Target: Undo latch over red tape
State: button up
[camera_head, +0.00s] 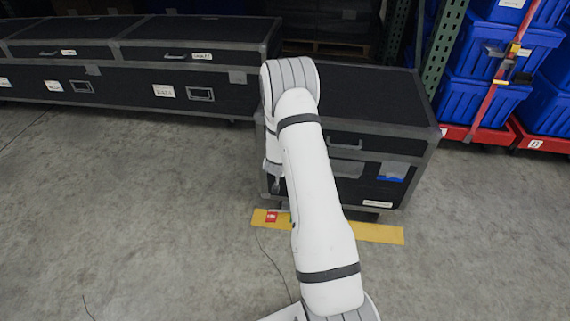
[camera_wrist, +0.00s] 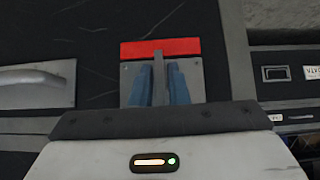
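A strip of red tape (camera_wrist: 160,47) lies on the black case (camera_head: 390,97), directly above a grey metal latch plate (camera_wrist: 195,72) in the wrist view. A thin upright grey latch lever (camera_wrist: 159,70) stands out from the plate, its upper end over the tape. In the head view my white arm covers the case's front left part, and the latch and tape are hidden there.
A silver handle (camera_wrist: 35,85) is left of the latch in the wrist view. Long black cases (camera_head: 130,70) stand at the back left. Blue totes (camera_head: 485,100) with a red strap (camera_head: 497,82) stand right, beside a green rack post (camera_head: 443,45). The concrete floor in front is mostly clear.

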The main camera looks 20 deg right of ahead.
jog(key=shift+o, duration=1.4)
jog(key=p+v, duration=0.2)
jog(key=v, duration=0.5)
jog(key=shift+s+a+r, duration=0.15)
jog(key=shift+s+r, duration=0.05)
jog(key=shift+r, duration=0.1)
jog(key=s+a+r+n+y+p, duration=0.1)
jog(key=s+a+r+y+p, duration=0.2)
jog(key=r, duration=0.7)
jog(key=s+a+r+n+g+p, duration=0.15)
jog(key=a+r+p, duration=0.35)
jog(key=r, duration=0.6)
jog(key=s+a+r+n+t+y+p, duration=0.1)
jog(key=s+a+r+y+p, duration=0.25)
jog(key=r, duration=0.65)
jog(key=s+a+r+n+g+h+p, duration=0.1)
jog(key=s+a+r+n+g+p, duration=0.2)
jog(key=s+r+p, duration=0.9)
jog(key=s+a+r+g, duration=0.1)
jog(key=s+r, duration=0.9)
jog(key=s, duration=0.1)
jog(key=shift+s+a+p, duration=0.15)
jog(key=shift+a+p, duration=0.05)
jog(key=shift+p, duration=0.1)
